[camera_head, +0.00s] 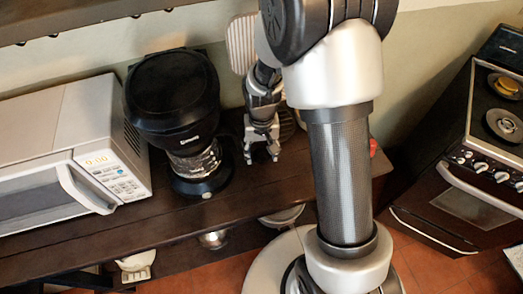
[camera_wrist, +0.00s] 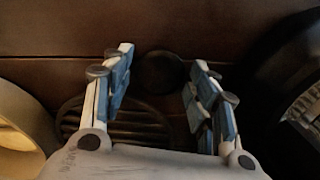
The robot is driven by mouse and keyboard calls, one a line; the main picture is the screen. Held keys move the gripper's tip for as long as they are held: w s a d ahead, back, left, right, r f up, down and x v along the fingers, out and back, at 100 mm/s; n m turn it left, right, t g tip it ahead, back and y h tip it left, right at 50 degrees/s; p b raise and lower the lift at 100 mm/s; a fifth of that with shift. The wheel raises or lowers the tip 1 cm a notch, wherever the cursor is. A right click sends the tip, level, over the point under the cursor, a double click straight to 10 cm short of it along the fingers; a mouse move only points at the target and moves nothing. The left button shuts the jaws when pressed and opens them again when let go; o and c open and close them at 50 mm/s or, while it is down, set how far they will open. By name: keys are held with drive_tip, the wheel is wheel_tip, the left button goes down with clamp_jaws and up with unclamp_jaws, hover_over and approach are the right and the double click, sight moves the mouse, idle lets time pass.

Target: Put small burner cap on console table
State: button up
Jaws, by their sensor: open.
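The small burner cap, a small dark round disc (camera_wrist: 160,71), appears to lie on the dark wooden console table (camera_wrist: 60,70) in the wrist view. It shows between the fingertips of my gripper (camera_wrist: 163,62), with a gap on each side. My gripper is open and holds nothing. In the head view my gripper (camera_head: 262,156) points down low over the console table (camera_head: 235,214), just right of the black coffee grinder. I cannot make out the cap in the head view.
The black grinder (camera_head: 175,95) stands close left of my gripper, and a white microwave (camera_head: 70,150) is farther left. A dark slatted round object (camera_wrist: 125,122) and a cream round object (camera_wrist: 20,125) lie close by. A stove (camera_head: 470,160) stands at right.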

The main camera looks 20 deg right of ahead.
sight(261, 155)
wheel_tip(261, 155, up, 12)
drive_tip(key=p, duration=0.4)
drive_tip(key=s+r+n+t, duration=0.1)
drive_tip(key=s+r, duration=0.3)
drive_tip(key=r, duration=0.3)
drive_tip(key=s+r+t, duration=0.2)
drive_tip(key=s+r, duration=0.3)
drive_tip(key=r, duration=0.2)
drive_tip(key=s+r+n+t, duration=0.1)
drive_tip(key=s+r, duration=0.3)
drive_tip(key=s, duration=0.6)
drive_tip(key=shift+a+t, duration=0.2)
drive_tip(key=shift+t, duration=0.1)
